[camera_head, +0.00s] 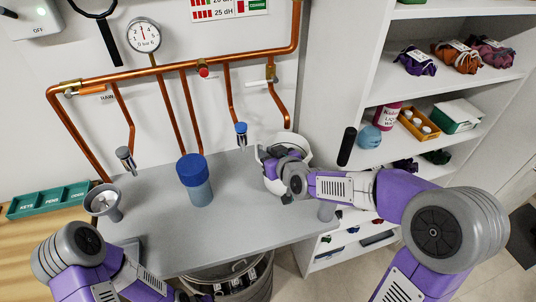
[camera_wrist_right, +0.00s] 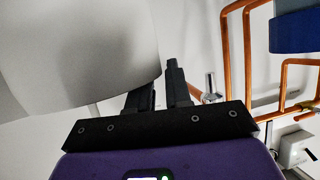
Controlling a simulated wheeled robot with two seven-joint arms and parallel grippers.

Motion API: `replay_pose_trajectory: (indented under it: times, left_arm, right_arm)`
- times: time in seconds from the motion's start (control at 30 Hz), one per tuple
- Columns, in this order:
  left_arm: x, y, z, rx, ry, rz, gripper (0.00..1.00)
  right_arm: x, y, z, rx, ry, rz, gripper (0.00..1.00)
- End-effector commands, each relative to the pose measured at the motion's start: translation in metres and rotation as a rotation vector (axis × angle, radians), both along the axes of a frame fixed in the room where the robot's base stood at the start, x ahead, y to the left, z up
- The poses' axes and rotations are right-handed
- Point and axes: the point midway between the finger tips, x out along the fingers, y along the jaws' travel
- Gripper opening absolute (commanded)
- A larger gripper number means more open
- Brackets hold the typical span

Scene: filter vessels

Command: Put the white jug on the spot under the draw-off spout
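The white jug (camera_head: 271,184) is at the right end of the grey counter (camera_head: 245,215); I cannot tell if its base touches. My right gripper (camera_head: 282,158) reaches over its rim and covers much of it. In the right wrist view the jug (camera_wrist_right: 75,55) fills the upper left, and the fingers (camera_wrist_right: 165,88) are close together at its wall, one partly hidden behind it. A blue-topped spout (camera_head: 241,135) hangs left of the jug, and another spout (camera_head: 125,158) is farther left. Of my left gripper (camera_head: 203,297), only a dark part shows at the bottom edge.
A blue-lidded vessel (camera_head: 195,182) stands mid-counter, also showing in the wrist view (camera_wrist_right: 300,32). A grey funnel (camera_head: 103,203) is at the left end. Copper pipes (camera_head: 180,64) run along the wall. Shelves (camera_head: 455,85) stand right. The counter between vessel and jug is clear.

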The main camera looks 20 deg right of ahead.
Motion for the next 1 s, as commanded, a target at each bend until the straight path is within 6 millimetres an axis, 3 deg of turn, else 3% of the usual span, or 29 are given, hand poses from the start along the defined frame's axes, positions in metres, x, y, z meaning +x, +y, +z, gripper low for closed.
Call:
replay_pose_trajectory:
  times: [0.03, 0.1, 0.47, 0.67, 1.0]
  left_arm:
    - [0.000, 0.000, 0.000, 0.000, 0.000, 0.000, 0.43]
    - [0.000, 0.000, 0.000, 0.000, 0.000, 0.000, 0.43]
    - [0.000, 0.000, 0.002, 0.000, 0.000, 0.000, 0.43]
    - [0.000, 0.000, 0.005, 0.000, 0.000, 0.000, 0.43]
    - [0.000, 0.000, 0.012, 0.000, 0.000, 0.000, 0.43]
  right_arm:
    - [0.000, 0.000, 0.000, 0.000, 0.000, 0.000, 0.27]
    - [0.000, 0.000, 0.000, 0.000, 0.000, 0.000, 0.37]
    - [-0.002, 0.000, 0.002, 0.000, 0.000, 0.000, 0.37]
    - [-0.025, -0.006, 0.014, 0.001, -0.001, -0.001, 0.37]
    - [-0.081, -0.019, 0.039, 0.000, -0.003, -0.001, 0.37]
